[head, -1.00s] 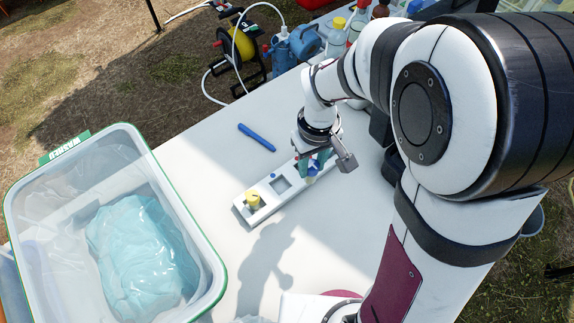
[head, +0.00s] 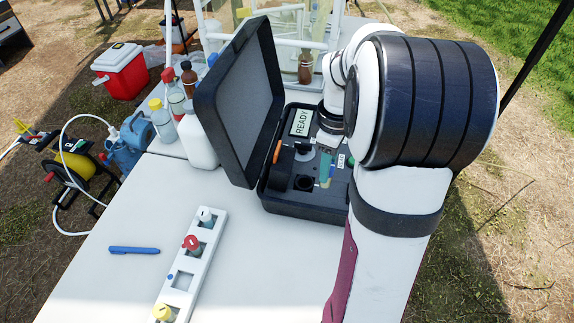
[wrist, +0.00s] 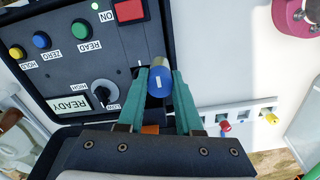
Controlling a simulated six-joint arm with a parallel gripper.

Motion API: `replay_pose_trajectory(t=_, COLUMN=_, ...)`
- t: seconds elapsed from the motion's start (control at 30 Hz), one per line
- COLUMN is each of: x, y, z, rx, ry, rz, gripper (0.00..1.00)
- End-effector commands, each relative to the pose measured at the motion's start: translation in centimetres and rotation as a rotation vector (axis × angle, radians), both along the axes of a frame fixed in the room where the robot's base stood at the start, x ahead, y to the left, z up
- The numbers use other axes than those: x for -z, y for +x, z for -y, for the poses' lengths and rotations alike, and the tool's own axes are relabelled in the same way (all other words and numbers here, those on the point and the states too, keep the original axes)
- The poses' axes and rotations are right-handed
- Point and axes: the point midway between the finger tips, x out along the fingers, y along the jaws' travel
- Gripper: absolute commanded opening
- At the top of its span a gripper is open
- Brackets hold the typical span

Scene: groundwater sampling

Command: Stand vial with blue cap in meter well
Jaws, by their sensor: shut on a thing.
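My gripper (head: 325,168) is over the open black meter case (head: 300,215), on its right side. In the wrist view my gripper (wrist: 160,88) has its teal fingers shut on either side of the vial with the blue cap (wrist: 157,83). The cap faces the camera and hides most of the vial. The meter panel (wrist: 75,65) shows coloured buttons, a knob and a READY screen. In the head view a round dark opening (head: 304,183) shows left of the gripper. I cannot tell whether it is the well, or whether the vial touches the meter.
A white rack (head: 215,233) holds vials with white, red (head: 191,243) and yellow (head: 162,312) caps. The raised lid (head: 240,95) stands left of my gripper. Bottles (head: 197,140) stand behind the lid. A blue pen (head: 134,250) lies on the table, with clear space around it.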

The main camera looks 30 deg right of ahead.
Motion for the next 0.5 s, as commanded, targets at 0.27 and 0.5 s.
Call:
replay_pose_trajectory(t=0.27, x=-0.1, y=-2.2, z=4.9, rx=-0.001, ry=0.002, rz=0.0, gripper=0.0)
replay_pose_trajectory(t=0.5, x=4.2, y=4.0, z=1.4, rx=-0.007, ry=0.002, rz=-0.001, gripper=0.0)
